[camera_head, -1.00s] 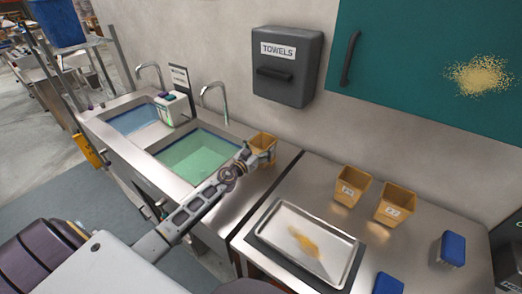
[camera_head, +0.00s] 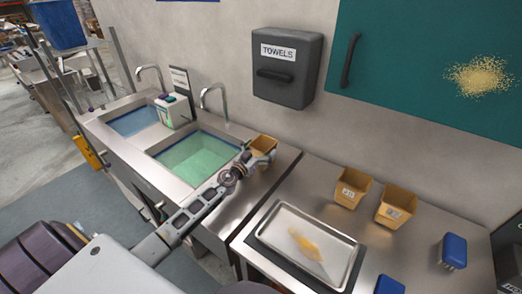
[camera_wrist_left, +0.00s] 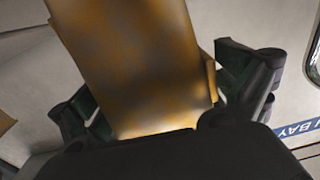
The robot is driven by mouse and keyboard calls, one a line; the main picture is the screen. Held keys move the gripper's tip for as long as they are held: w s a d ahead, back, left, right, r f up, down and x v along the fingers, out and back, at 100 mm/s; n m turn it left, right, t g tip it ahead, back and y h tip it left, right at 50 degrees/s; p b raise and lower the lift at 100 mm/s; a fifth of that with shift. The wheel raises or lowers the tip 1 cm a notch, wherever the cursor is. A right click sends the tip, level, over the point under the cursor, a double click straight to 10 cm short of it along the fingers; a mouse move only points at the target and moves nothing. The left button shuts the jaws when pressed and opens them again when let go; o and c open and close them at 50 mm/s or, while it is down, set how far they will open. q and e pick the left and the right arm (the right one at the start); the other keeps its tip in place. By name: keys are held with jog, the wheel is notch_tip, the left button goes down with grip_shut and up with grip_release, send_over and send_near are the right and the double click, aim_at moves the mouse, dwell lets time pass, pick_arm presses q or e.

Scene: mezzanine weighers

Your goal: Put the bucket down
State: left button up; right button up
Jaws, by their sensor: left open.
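A small yellow-orange bucket (camera_head: 262,143) stands on the steel counter just right of the green-water sink, by the wall. My left gripper (camera_head: 261,159) is at its near side, with the fingers around it. In the left wrist view the bucket (camera_wrist_left: 135,60) fills the middle, between the spread fingers of my left gripper (camera_wrist_left: 160,92). The gripper is open; whether a finger still touches the bucket I cannot tell. The bucket's underside is hidden. My right gripper is not in view.
Two more yellow buckets (camera_head: 351,188) (camera_head: 396,206) stand on the right counter, behind a steel tray (camera_head: 268,238) with yellow powder. Sinks (camera_head: 198,157) with taps are on the left. A towel dispenser (camera_head: 287,66) hangs above.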

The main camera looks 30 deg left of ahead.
aim_at(256, 154)
pick_arm(q)
jog(key=shift+s+r, duration=0.15)
jog(key=shift+s+a, duration=0.15)
jog(key=shift+s, duration=1.3)
jog(key=shift+s+a+b, duration=0.2)
jog(key=shift+s+b, duration=0.1)
jog(key=shift+s, duration=1.6)
jog(key=shift+s+a+b, duration=0.2)
jog(key=shift+s+b, duration=0.05)
jog(key=shift+s, duration=1.6)
jog(key=shift+s+a, duration=0.1)
jog(key=shift+s, duration=0.55)
